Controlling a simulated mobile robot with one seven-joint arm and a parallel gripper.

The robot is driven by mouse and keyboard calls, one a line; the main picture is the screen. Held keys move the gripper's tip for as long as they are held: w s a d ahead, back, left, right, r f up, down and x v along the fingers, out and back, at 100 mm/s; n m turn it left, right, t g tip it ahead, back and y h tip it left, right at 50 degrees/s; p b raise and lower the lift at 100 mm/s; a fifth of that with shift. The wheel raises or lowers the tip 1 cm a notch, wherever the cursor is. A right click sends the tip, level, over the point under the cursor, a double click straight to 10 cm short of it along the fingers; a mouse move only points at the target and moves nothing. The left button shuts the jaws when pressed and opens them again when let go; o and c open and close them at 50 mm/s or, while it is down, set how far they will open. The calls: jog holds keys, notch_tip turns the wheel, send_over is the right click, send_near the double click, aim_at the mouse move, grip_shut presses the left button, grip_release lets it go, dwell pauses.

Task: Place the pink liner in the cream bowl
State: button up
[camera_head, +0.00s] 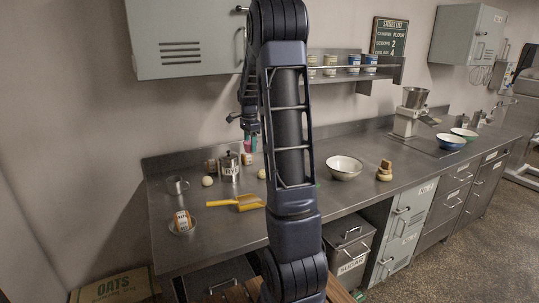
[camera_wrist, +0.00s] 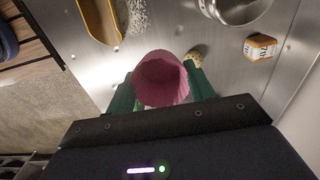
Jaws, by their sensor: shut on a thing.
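The pink liner (camera_wrist: 162,78) is a cup-shaped piece held between the green fingers of my gripper (camera_wrist: 162,88) in the wrist view, its open end facing the camera. In the head view my gripper (camera_head: 248,142) hangs above the counter near the back wall, left of my arm column, and only a little of it shows. The cream bowl (camera_head: 344,168) stands on the counter to the right of my arm in the head view. Its inside looks empty. My gripper is well to the left of it and apart from it. The bowl is not seen in the wrist view.
A yellow scoop (camera_head: 240,203), a lidded RYE canister (camera_head: 229,170), a metal mug (camera_head: 177,184) and an orange-labelled item (camera_head: 182,221) stand on the left counter. A brown stack (camera_head: 384,171) is right of the bowl. A blue bowl (camera_head: 451,142) is farther right. A shelf (camera_head: 345,76) overhangs behind.

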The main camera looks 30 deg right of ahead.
aim_at(344, 168)
jog(key=d+f, duration=0.4)
jog(key=d, duration=0.4)
jog(key=d+f, duration=0.4)
jog(key=d, duration=0.4)
jog(key=s+d+r, duration=0.3)
jog(key=d, duration=0.7)
jog(key=s+d+r, duration=0.3)
jog(key=s+d, duration=0.1)
jog(key=d, duration=0.7)
jog(key=s+d+r, duration=0.3)
jog(key=d, duration=0.7)
notch_tip(344, 168, down, 20)
jog(key=shift+r, duration=0.1)
jog(key=o, duration=0.6)
